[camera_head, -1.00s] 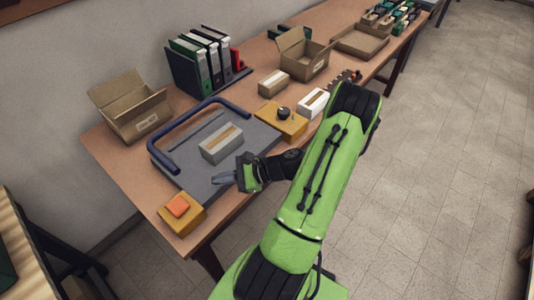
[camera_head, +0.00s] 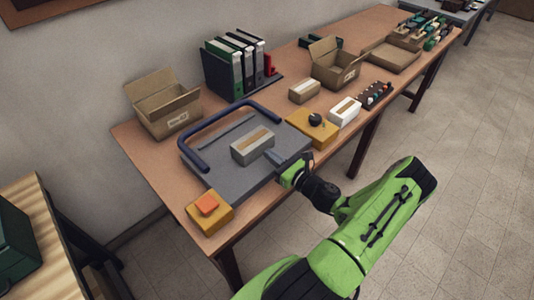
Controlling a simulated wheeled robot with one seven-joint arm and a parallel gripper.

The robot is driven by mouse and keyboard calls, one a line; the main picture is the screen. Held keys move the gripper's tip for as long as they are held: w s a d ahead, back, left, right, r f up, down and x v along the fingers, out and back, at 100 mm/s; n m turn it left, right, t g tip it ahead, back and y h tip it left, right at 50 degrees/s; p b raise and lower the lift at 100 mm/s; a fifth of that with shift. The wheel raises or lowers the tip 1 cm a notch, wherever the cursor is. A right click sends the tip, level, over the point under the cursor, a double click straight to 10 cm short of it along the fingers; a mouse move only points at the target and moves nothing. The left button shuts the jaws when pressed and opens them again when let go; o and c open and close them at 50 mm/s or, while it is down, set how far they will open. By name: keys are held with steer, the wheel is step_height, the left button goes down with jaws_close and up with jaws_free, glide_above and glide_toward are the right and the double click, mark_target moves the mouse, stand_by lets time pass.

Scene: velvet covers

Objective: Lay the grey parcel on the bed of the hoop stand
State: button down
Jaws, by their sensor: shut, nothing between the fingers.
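The grey parcel (camera_head: 252,145), a small box with a brown tape strip, lies on the flat grey bed (camera_head: 222,178) of the hoop stand. The stand's dark blue hoop (camera_head: 191,148) runs along the back and left of the bed. My gripper (camera_head: 280,158) is shut and empty. It is at the right front part of the bed, just right of the parcel and apart from it as far as I can see. Its fingertips point left and toward the back.
A yellow block with an orange top (camera_head: 209,210) stands at the near table corner. A yellow block with a black knob (camera_head: 314,127), a white box (camera_head: 344,112) and a brown box (camera_head: 304,91) stand right. Open cartons (camera_head: 165,112) and binders (camera_head: 238,67) line the back.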

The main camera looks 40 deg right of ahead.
mark_target(260, 148)
steer(key=shift+w, duration=1.25)
steer(key=shift+w+a, duration=0.1)
steer(key=shift+w, duration=1.9)
steer(key=shift+s, duration=0.1)
